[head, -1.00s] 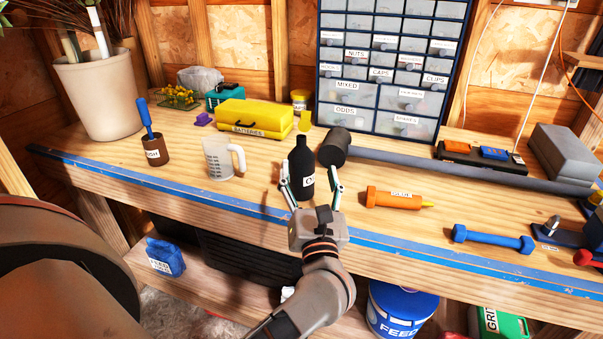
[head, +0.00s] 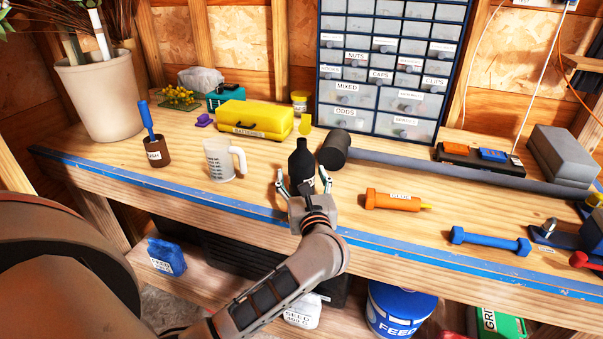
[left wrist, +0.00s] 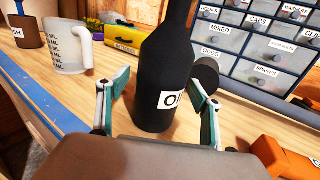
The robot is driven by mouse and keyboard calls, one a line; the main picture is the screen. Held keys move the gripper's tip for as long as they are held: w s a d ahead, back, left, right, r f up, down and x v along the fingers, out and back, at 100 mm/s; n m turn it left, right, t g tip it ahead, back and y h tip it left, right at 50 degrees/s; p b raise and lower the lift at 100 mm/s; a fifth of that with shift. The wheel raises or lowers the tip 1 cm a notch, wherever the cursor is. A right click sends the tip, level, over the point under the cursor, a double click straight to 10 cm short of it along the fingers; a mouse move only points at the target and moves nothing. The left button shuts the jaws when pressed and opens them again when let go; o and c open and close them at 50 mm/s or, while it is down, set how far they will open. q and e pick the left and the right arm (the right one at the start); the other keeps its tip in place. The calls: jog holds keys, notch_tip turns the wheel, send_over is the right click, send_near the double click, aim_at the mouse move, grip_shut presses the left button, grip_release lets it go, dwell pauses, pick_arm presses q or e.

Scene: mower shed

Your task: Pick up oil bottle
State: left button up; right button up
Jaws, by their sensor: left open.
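My left gripper (head: 303,181) is open, with one finger on each side of the bottle's lower part. My right gripper is not in view.
A clear measuring jug (head: 220,160) stands left of the bottle. A dark cylindrical head (head: 334,150) on a long grey bar lies close behind right. An orange tube (head: 392,200) lies to the right. A yellow case (head: 254,118) and drawer cabinet (head: 390,70) stand behind.

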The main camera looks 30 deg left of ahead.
pick_arm(q)
jog(key=shift+c, duration=0.3)
jog(key=shift+w, duration=0.1)
jog(key=c, duration=1.4)
jog(key=shift+r, duration=0.3)
jog(key=shift+c, duration=0.2)
jog(key=shift+a+r+p, duration=0.1)
jog(key=shift+r+p, duration=0.4)
jog(key=shift+r, duration=9.1)
jog(key=shift+r, duration=0.15)
